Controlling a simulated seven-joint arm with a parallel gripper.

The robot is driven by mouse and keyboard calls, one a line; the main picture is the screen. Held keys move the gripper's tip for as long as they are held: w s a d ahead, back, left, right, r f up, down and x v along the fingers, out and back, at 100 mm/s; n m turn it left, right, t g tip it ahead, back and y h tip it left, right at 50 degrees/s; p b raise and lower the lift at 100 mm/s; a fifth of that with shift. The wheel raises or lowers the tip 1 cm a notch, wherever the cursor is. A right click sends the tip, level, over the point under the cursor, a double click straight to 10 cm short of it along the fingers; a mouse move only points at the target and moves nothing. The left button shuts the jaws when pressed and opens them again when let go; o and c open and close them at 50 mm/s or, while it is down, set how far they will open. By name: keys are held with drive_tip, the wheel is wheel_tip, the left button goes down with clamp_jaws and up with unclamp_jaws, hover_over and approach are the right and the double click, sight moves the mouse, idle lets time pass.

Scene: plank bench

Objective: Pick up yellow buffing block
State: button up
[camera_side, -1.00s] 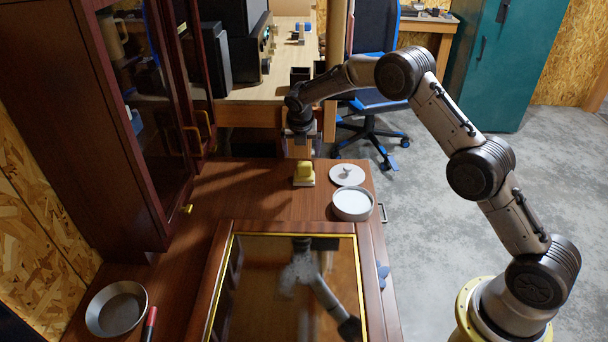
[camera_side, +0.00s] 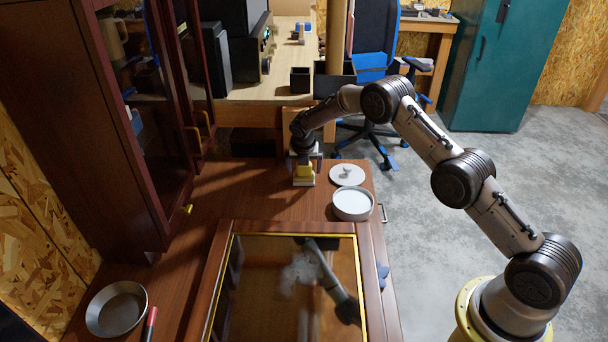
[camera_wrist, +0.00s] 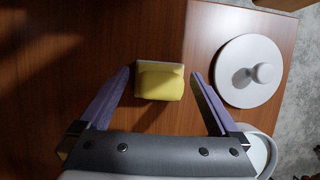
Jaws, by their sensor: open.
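The yellow buffing block (camera_side: 304,172) sits on the wooden bench top near its back edge, with a pale base strip under it. In the wrist view the yellow block (camera_wrist: 160,82) lies between the two purple finger pads, nearer their tips, with a gap on each side. My gripper (camera_side: 304,160) is low over the block in the side view, and its open fingers (camera_wrist: 160,76) show in the wrist view. I cannot tell from the side view how far down the fingers reach beside the block.
A white lid with a knob (camera_side: 347,175) and a round white dish (camera_side: 352,204) stand right of the block. A glass-topped frame (camera_side: 290,290) lies in front. A metal bowl (camera_side: 117,308) and red marker (camera_side: 150,325) are at front left. A dark cabinet (camera_side: 90,120) stands left.

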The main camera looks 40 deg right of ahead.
drive_tip(key=c, duration=1.1)
drive_tip(key=shift+r, duration=0.1)
drive_tip(key=shift+c, duration=0.2)
drive_tip(key=shift+r, duration=0.5)
drive_tip(key=shift+s+a+r, duration=0.1)
drive_tip(key=shift+s+a, duration=0.1)
drive_tip(key=shift+a, duration=0.05)
drive_tip(key=s+a, duration=0.8)
drive_tip(key=shift+s+a, duration=0.25)
wheel_tip(320, 180, up, 14)
drive_tip(key=shift+s+a, duration=0.1)
